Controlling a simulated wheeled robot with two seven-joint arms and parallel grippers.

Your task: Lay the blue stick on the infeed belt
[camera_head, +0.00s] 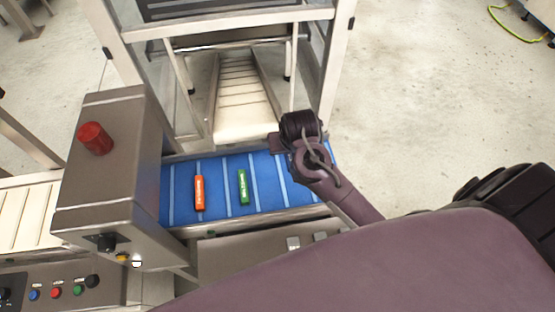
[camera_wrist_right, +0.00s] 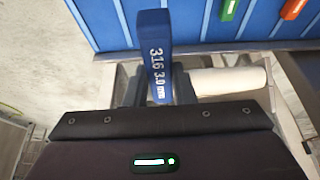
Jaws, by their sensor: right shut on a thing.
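The blue stick (camera_wrist_right: 155,50), printed with white characters, is held in my right gripper (camera_wrist_right: 157,90), which is shut on it in the right wrist view. Its far end overlaps the belt edge in that view; I cannot tell its height above the belt. In the head view my right wrist (camera_head: 305,145) is over the right end of the blue infeed belt (camera_head: 212,190), and the stick is hidden there. The belt also shows in the wrist view (camera_wrist_right: 190,22). My left gripper is not in view.
An orange stick (camera_head: 199,193) and a green stick (camera_head: 242,187) lie apart on the belt, left of my wrist. A grey housing with a red button (camera_head: 95,138) stands at the belt's left end. A metal frame (camera_head: 230,28) rises behind. Bare belt shows between the sticks.

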